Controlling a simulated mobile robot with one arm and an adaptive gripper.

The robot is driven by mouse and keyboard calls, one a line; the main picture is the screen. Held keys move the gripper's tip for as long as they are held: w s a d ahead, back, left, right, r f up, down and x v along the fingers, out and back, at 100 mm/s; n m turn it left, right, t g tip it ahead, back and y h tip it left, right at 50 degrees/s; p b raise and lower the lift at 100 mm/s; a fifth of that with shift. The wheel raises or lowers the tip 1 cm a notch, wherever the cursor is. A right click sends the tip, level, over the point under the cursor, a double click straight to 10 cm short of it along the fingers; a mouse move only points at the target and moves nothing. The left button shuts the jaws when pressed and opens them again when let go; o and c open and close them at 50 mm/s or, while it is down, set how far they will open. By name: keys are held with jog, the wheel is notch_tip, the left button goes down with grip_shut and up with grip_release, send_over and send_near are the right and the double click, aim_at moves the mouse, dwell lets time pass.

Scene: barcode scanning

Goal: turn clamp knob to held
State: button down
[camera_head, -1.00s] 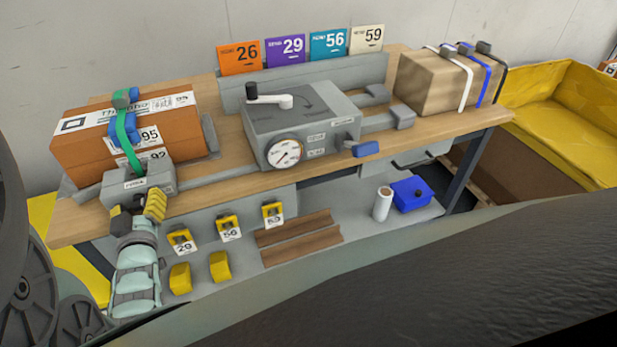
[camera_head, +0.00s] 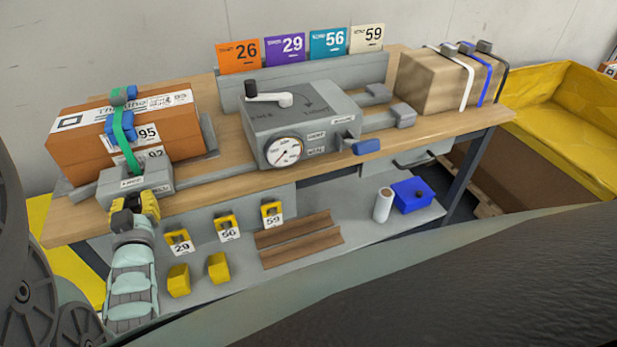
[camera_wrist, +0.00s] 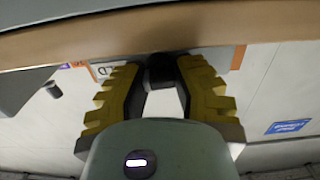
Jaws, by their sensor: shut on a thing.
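The small grey clamp block (camera_head: 160,178) with a white label sits at the table's front left edge, before the strapped orange-brown box (camera_head: 170,132). My gripper (camera_head: 134,204) is at the front face of this block, with its yellow ribbed fingers on either side. In the wrist view, my gripper (camera_wrist: 160,82) is shut on a dark knob (camera_wrist: 160,70) between the fingertips. In the head view the fingers mostly hide the knob. I cannot read its setting or the block's label.
A grey machine with a crank and dial gauge (camera_head: 284,151) stands mid-table. A brown strapped box (camera_head: 432,82) is at the right. Numbered cards (camera_head: 285,49) stand behind. Yellow tags (camera_head: 228,228) hang below the front edge, close to my arm's right.

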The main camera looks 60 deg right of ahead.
jog(key=shift+m, duration=0.4)
jog(key=shift+f, duration=0.1)
jog(key=c, duration=0.7)
grip_release()
jog(key=shift+c, duration=0.2)
jog(key=v, duration=0.7)
jog(key=shift+a, duration=0.15)
jog(key=shift+s, duration=0.15)
